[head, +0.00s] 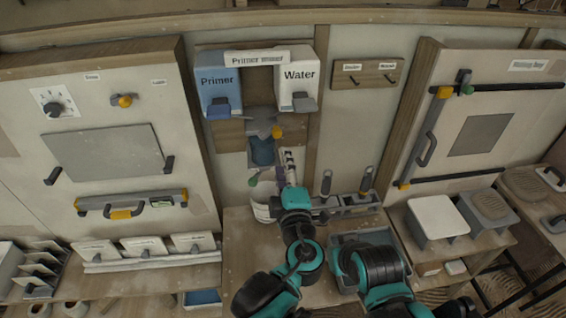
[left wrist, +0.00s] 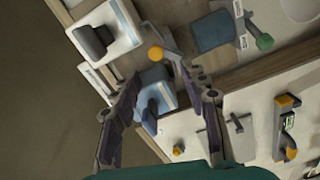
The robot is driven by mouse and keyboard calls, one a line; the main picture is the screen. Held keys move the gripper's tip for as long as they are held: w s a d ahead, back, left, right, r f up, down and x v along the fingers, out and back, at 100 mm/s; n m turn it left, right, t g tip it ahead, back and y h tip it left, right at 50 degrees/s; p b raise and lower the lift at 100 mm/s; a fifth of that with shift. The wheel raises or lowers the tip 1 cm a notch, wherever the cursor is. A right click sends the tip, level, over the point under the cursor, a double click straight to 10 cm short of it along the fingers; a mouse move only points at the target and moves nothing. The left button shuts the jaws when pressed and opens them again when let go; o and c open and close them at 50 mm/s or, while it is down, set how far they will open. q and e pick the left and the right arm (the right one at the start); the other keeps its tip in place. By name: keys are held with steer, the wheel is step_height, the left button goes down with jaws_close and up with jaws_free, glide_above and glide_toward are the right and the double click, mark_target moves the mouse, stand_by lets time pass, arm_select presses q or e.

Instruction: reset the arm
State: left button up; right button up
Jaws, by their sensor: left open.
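My left arm reaches up the middle of the head view from the bottom. Its gripper (head: 272,172) is in front of the wall, just below the dispenser's grey spout (head: 262,124) and blue cup (head: 262,152). In the left wrist view the two dark fingers (left wrist: 157,78) are spread apart with nothing held between them.
A blue Primer tank (head: 219,88) and a white Water tank (head: 299,85) hang above. A left panel (head: 105,152) and right panel (head: 480,135) stand either side. A grey tool rack (head: 345,204) is close right of my left wrist. A white-topped box (head: 436,217) sits further right.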

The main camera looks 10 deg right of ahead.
arm_select(q)
steer(key=s+a+f+m+g+y+b, duration=0.1)
steer(key=a+f+m+g, duration=0.15)
steer(key=a, duration=0.45)
steer(key=s+a+f+m+g+y, duration=0.1)
steer(key=a+f+g, duration=0.1)
steer(key=a+f, duration=0.3)
steer(key=s+a+f+m+g+y+b, duration=0.1)
steer(key=a+f+m+g+y, duration=0.1)
steer(key=a, duration=0.6)
steer(key=s+a+f+m+g+h+b, duration=0.2)
steer(key=s+a+f+m+g+h, duration=0.2)
steer(key=s+f+m, duration=0.5)
steer(key=s+a+m, duration=0.1)
steer(key=s, duration=0.2)
steer(key=shift+s+a, duration=0.3)
steer(key=shift+s, duration=0.05)
steer(key=shift+f, duration=0.1)
